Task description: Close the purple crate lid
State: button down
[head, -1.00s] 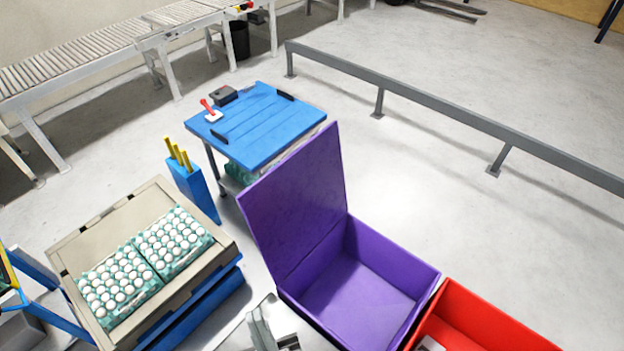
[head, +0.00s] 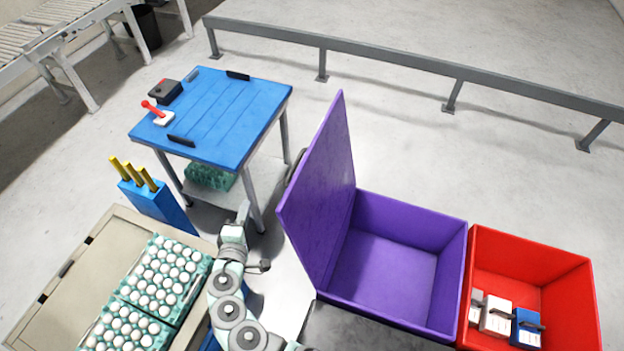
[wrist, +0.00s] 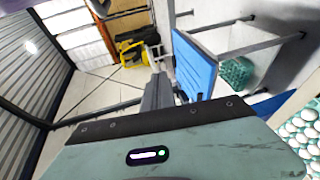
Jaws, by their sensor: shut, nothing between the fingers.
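The purple crate (head: 400,275) stands right of centre in the head view, with its inside in sight and empty. Its purple lid (head: 322,190) is open and stands steeply up along the crate's left side. My gripper (head: 243,210) is to the left of the lid, apart from it, at the end of my raised arm. In the wrist view my gripper (wrist: 158,92) shows its fingers together with nothing between them.
A blue-topped cart (head: 215,115) stands behind my gripper. A red bin (head: 545,260) with small boxes adjoins the crate's right side. Egg trays (head: 165,280) lie at lower left, near a blue holder (head: 160,205). A grey rail (head: 400,65) crosses the open floor behind.

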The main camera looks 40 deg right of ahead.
aim_at(281, 202)
jog(key=s+d+r+m+g+h, duration=0.2)
jog(key=s+r, duration=0.1)
jog(key=s+d+r+m+g+h+b, duration=0.1)
jog(key=s+d+r+m+g+h, duration=0.1)
jog(key=s+d+r, duration=0.1)
jog(key=s+d+r+m+g+h, duration=0.2)
jog(key=s+d+r, duration=0.1)
jog(key=r, duration=0.1)
jog(key=shift+g+h, duration=0.4)
jog(key=p+x, duration=0.2)
jog(key=x, duration=0.7)
jog(key=shift+w+d, duration=0.1)
jog(key=shift+d, duration=0.45)
jog(key=shift+s+d+f+p, duration=0.1)
jog(key=shift+s+d+p, duration=0.15)
jog(key=shift+s, duration=0.3)
jog(key=shift+s+d+r+p, duration=0.1)
jog(key=shift+s+d+p, duration=0.2)
jog(key=shift+s, duration=0.25)
jog(key=shift+s+d+f+p, duration=0.1)
jog(key=shift+s+d+p, duration=0.15)
jog(key=shift+s, duration=0.3)
